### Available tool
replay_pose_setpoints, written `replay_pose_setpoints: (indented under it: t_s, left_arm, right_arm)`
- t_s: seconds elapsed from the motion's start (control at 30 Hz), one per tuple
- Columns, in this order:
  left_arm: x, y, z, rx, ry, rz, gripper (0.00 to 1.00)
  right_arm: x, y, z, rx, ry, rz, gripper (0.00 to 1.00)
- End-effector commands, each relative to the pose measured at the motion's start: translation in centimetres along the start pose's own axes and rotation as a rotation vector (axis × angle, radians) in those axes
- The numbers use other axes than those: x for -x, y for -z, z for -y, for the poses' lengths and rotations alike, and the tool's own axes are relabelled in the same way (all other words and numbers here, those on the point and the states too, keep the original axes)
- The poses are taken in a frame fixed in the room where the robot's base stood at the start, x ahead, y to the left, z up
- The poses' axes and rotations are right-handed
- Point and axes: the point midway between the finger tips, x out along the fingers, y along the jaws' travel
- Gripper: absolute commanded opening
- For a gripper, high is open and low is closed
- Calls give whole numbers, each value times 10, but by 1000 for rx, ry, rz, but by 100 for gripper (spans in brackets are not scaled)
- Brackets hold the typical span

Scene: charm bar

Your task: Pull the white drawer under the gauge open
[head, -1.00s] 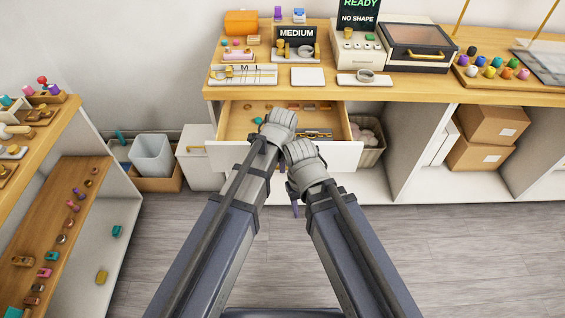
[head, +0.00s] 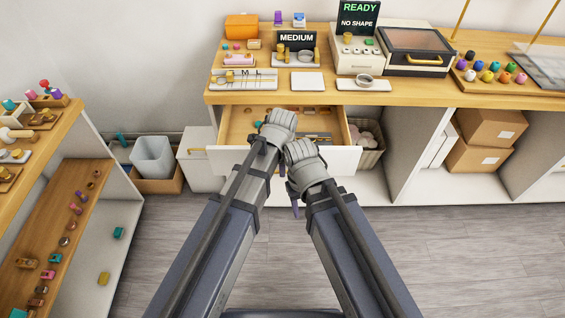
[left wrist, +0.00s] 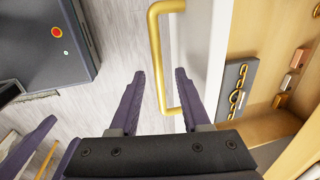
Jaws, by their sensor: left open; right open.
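The white drawer (head: 225,160) under the counter stands open, its wooden inside holding small parts. Above it on the counter are a board marked M and L (head: 243,80) and a dark MEDIUM sign (head: 296,40). My left gripper (left wrist: 159,74) is open, its two purple fingers on either side of the drawer's brass handle (left wrist: 155,45), with a gap to each. In the head view my left wrist hides the handle and the left fingers. My right gripper (head: 296,207) hangs below the drawer front, mostly hidden by its own wrist, and holds nothing visible.
A white cabinet (head: 198,165) and a grey bin (head: 152,157) stand left of the drawer. A basket (head: 372,155) is at its right, and cardboard boxes (head: 485,140) are further right. Shelves with charms (head: 75,205) line the left. The grey floor (head: 450,240) is clear.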

Motion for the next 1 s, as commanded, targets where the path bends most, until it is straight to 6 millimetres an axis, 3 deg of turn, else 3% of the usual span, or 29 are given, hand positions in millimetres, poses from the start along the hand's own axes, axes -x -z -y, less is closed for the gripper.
replay_pose_setpoints:
  t_s: [0.03, 0.2, 0.4, 1.0]
  left_arm:
    - [13, 0, 1, 0, 0, 0, 47]
    - [36, 0, 1, 0, -1, 0, 47]
    - [53, 0, 0, 0, -1, 0, 47]
    - [53, -1, -1, 8, -2, 0, 47]
  right_arm:
    - [13, -1, -1, 0, 0, 0, 50]
    - [35, -2, -3, 0, 0, 0, 50]
    - [52, -3, -5, 0, 0, 0, 50]
    - [52, -3, -5, 0, 0, 0, 50]
